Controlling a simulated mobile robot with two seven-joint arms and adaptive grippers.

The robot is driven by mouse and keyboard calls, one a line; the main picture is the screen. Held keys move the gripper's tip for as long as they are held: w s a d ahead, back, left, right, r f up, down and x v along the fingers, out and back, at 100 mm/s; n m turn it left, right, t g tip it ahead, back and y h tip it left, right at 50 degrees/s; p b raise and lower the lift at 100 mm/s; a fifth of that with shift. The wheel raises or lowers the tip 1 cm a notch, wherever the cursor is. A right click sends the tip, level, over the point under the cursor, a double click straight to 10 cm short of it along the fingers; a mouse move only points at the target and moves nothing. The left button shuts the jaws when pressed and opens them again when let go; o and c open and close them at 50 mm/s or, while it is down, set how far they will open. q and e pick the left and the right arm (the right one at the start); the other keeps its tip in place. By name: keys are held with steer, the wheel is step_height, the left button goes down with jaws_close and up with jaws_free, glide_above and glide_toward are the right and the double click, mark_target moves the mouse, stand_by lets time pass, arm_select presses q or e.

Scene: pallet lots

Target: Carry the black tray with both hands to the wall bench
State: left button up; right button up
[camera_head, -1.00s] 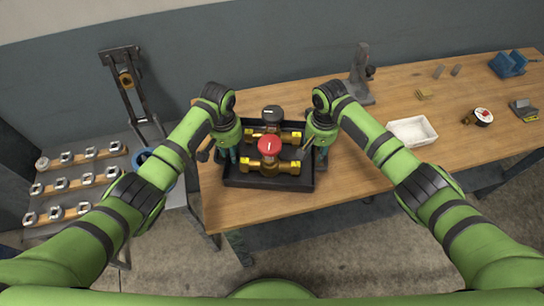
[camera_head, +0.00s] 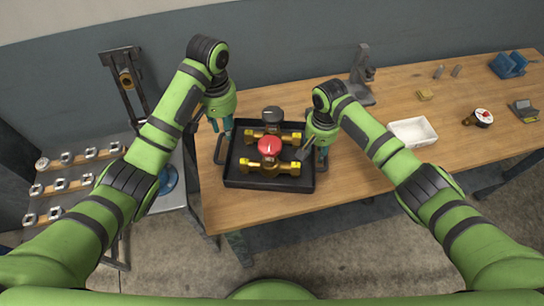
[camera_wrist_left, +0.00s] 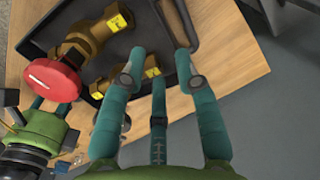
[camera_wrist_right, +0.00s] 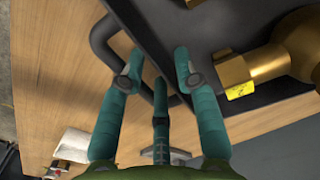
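The black tray (camera_head: 268,184) lies on the wooden bench top. It holds a brass valve with a red handwheel (camera_head: 269,146) and a brass valve with a black handwheel (camera_head: 272,114). My left gripper (camera_head: 222,128) is open and empty above the tray's back left corner, apart from the left handle (camera_head: 219,149); the handle also shows in the left wrist view (camera_wrist_left: 183,18). My right gripper (camera_head: 312,155) is at the tray's right side. Its fingers are spread close to the right handle (camera_wrist_right: 103,38), which passes partly behind a finger; contact is unclear.
A white bin (camera_head: 413,132) stands right of the tray. A grey side table (camera_head: 115,170) with rows of small parts and a dark press (camera_head: 127,82) stands left.

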step_height(320, 180, up, 12)
steer(key=shift+f, duration=0.15)
stand_by(0.7)
